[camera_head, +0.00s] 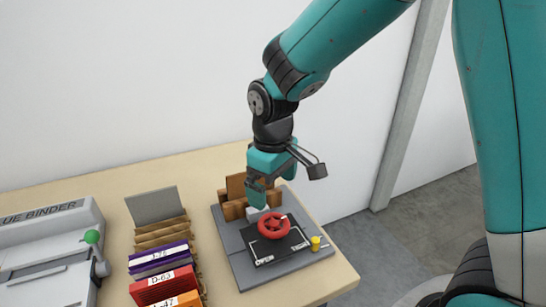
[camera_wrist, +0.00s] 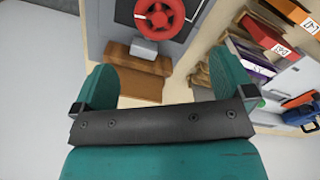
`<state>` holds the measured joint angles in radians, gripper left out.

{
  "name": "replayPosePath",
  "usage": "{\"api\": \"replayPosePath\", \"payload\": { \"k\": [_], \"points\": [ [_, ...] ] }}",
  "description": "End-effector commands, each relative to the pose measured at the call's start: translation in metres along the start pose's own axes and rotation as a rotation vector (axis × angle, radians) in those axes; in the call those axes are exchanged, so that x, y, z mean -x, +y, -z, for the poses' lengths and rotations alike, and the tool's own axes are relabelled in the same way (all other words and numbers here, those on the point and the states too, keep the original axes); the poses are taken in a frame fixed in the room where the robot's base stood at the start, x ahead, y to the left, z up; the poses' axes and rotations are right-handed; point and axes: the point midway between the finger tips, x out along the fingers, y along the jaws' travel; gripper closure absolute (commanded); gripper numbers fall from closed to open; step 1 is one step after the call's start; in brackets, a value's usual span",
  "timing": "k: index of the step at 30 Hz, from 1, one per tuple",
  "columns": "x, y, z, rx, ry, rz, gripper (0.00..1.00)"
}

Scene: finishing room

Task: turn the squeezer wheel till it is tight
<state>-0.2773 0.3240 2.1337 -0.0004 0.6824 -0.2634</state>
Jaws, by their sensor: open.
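The red squeezer wheel (camera_head: 273,226) sits on a black plate (camera_head: 262,252) with white lettering, one label reading OPEN. The plate is on the grey squeezer base (camera_head: 244,270), with brown wooden pieces (camera_head: 233,211) behind the wheel. My gripper (camera_head: 266,194) is above the back of the squeezer, over the wooden pieces and apart from the wheel. In the wrist view my gripper's two teal fingers (camera_wrist: 158,82) are spread wide with nothing between them. The wheel (camera_wrist: 160,14) shows at the top edge of that view, beyond the fingertips and partly cut off.
A small yellow piece (camera_head: 315,242) stands at the squeezer's right side. Left of it is a rack with colored labelled folders (camera_head: 162,284), then a grey glue binder (camera_head: 45,250) with a green-knobbed lever (camera_head: 92,237). The table's right edge (camera_head: 345,277) is close to the squeezer.

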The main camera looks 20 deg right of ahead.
Motion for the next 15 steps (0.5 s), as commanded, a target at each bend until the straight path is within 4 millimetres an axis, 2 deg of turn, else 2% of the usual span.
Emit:
{"api": "replayPosePath", "payload": {
  "k": [1, 6, 10, 15],
  "points": [
    [0.013, 0.000, 0.001, 0.000, 0.006, -0.002, 0.00],
    [0.048, 0.000, 0.000, 0.000, 0.005, -0.001, 0.00],
    [0.064, 0.000, 0.001, 0.000, 0.002, 0.000, 0.00],
    [0.072, 0.000, 0.000, 0.000, -0.001, 0.001, 0.00]
  ]
}}
